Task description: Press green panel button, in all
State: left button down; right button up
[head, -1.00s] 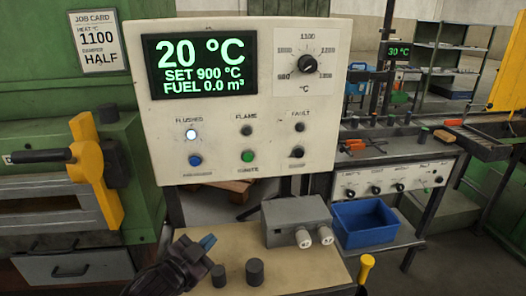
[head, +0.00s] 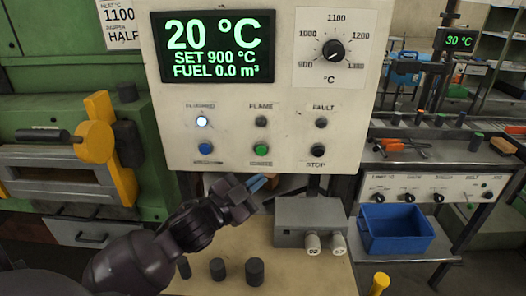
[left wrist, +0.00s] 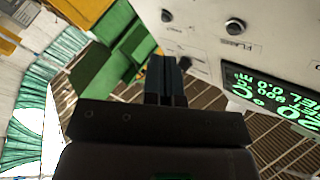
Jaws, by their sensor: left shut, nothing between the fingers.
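The green panel button (head: 261,150) is in the lower row of the cream control panel (head: 290,120), under the flame lamp and left of the black stop button (head: 318,150). My left gripper (head: 258,183) is shut and empty. In the head view its blue-tipped fingers are just below the green button and the panel's lower edge; I see no contact. In the left wrist view the shut fingers (left wrist: 166,80) point up beside the panel (left wrist: 205,50), and I cannot make out the green button. My right gripper is not in view.
A blue button (head: 205,149) sits left of the green one; the flushed lamp (head: 202,121) above it glows white. The display (head: 212,48) reads 20 °C, set 900 °C. A grey box (head: 300,215) and a blue bin (head: 396,228) are below. A yellow furnace handle (head: 100,145) stands left.

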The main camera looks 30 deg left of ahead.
aim_at(261, 151)
pick_arm(q)
jog(key=w+a+b, duration=0.1)
jog(key=w+a, duration=0.3)
jog(key=w, duration=0.3)
jog(key=shift+w+a, duration=0.25)
jog(key=shift+w, duration=0.1)
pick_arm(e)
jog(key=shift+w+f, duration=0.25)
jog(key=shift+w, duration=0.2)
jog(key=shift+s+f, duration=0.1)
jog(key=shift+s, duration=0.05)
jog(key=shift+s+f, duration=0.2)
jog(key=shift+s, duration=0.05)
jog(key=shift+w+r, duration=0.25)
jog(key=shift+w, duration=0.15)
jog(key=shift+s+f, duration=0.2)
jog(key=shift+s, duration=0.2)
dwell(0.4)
pick_arm(q)
jog(key=shift+w, duration=0.15)
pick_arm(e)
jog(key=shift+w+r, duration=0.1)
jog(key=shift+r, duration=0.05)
